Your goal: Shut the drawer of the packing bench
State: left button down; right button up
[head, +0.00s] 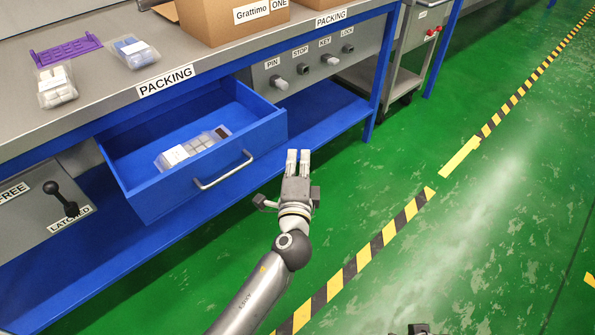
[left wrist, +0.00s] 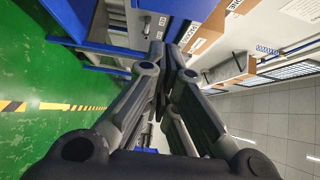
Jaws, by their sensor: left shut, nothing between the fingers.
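The blue drawer (head: 205,170) of the packing bench (head: 115,98) stands pulled out in the head view. Its bar handle (head: 224,171) is on the front panel. A clear pack with white and dark pieces (head: 192,148) lies inside. My left gripper (head: 298,157) is shut and empty, just right of the drawer front's right end, apart from the handle in the picture. Its fingers also show in the left wrist view (left wrist: 165,60). At the bottom edge of the head view a small dark part, perhaps my right gripper (head: 418,329), barely shows; its jaws are hidden.
A purple rack (head: 66,51), clear packs (head: 134,50) and a cardboard box (head: 220,18) are on the bench top. Knobs (head: 303,68) line the panel right of the drawer. A lever (head: 62,198) is at the left. Green floor lies open to the right.

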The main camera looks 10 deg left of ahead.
aim_at(287, 140)
pick_arm(q)
jog(key=w+a, duration=0.3)
jog(key=w, duration=0.3)
jog(key=shift+a, duration=0.3)
pick_arm(e)
jog(key=shift+f, duration=0.2)
pick_arm(q)
jog(key=shift+a, duration=0.1)
